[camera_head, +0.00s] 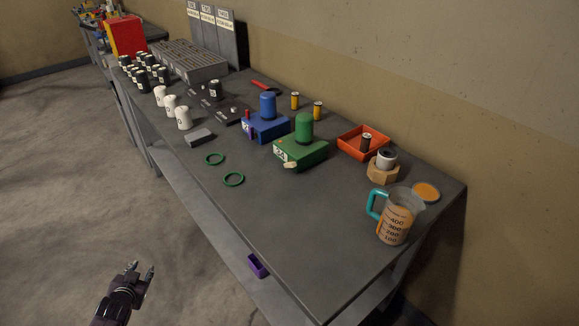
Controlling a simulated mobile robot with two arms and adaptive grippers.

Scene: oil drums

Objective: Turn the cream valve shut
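A small cream handle, which looks like the cream valve (290,165), sticks out low on the front of a green block (306,153) with a green cylinder (304,126) on top. Whether it is open or shut is too small to tell. The block stands mid-table and has a white label beside the handle. My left gripper (141,268) is at the lower left, over the floor in front of the table and well apart from the valve. Its fingers are spread and nothing is between them. My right gripper is not in view.
A blue block (266,126) stands just left of the green one. An orange tray (363,141) and a measuring jug (398,216) stand right. White bottles (184,118) stand left. The table's front middle is clear.

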